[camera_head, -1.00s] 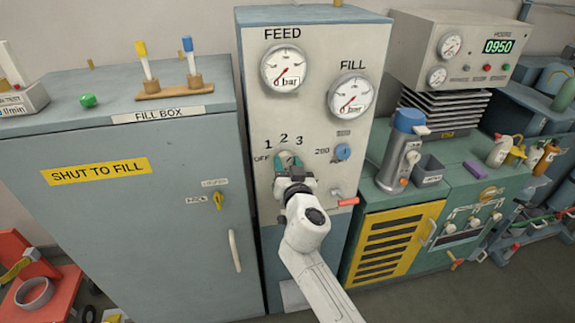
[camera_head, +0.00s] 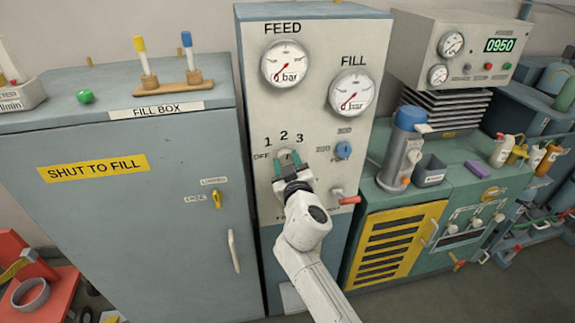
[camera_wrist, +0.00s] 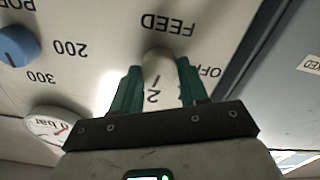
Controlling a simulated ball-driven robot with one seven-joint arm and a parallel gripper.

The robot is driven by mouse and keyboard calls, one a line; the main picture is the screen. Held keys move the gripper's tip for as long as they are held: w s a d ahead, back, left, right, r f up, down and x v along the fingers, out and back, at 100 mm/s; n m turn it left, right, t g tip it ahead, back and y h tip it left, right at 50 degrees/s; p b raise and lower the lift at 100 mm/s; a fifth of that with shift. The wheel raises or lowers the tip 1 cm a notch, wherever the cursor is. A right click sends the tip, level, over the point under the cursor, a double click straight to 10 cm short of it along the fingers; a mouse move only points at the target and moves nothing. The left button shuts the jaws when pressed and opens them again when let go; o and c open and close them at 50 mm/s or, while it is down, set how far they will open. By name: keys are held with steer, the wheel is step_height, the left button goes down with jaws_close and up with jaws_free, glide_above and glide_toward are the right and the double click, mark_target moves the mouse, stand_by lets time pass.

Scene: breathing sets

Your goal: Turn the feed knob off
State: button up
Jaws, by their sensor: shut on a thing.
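The feed knob (camera_head: 286,156) is a pale knob on the front of the grey panel, below the FEED gauge (camera_head: 286,64). OFF is marked at its left and 1, 2 and 3 over its top. My gripper (camera_head: 288,161) has its green fingers on both sides of the knob, shut on it. The FEED needle is near 0 bar. The knob's exact pointing is partly hidden.
A blue knob (camera_head: 343,150) and a red-handled lever (camera_head: 348,200) are to the right on the same panel. The FILL gauge (camera_head: 351,92) is above them. The fill box (camera_head: 130,220) stands at the left, with a yellow latch (camera_head: 217,199).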

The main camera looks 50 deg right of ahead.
steer(key=n, duration=0.4)
steer(key=shift+n, duration=0.4)
steer(key=n, duration=0.5)
steer(key=shift+f, duration=0.1)
steer(key=n+p, duration=0.1)
steer(key=n, duration=0.4)
steer(key=shift+n, duration=0.4)
steer(key=n+p, duration=0.1)
steer(key=n, duration=0.3)
steer(key=shift+f+n+p, duration=0.1)
steer(key=shift+n+p, duration=0.2)
steer(key=shift+n, duration=0.1)
steer(key=shift+a, duration=0.1)
steer(key=o, duration=1.1)
steer(key=shift+c, duration=0.2)
steer(key=b+v, duration=0.1)
steer(key=v, duration=0.9)
steer(key=shift+s+a, duration=0.25)
steer(key=shift+s, duration=0.05)
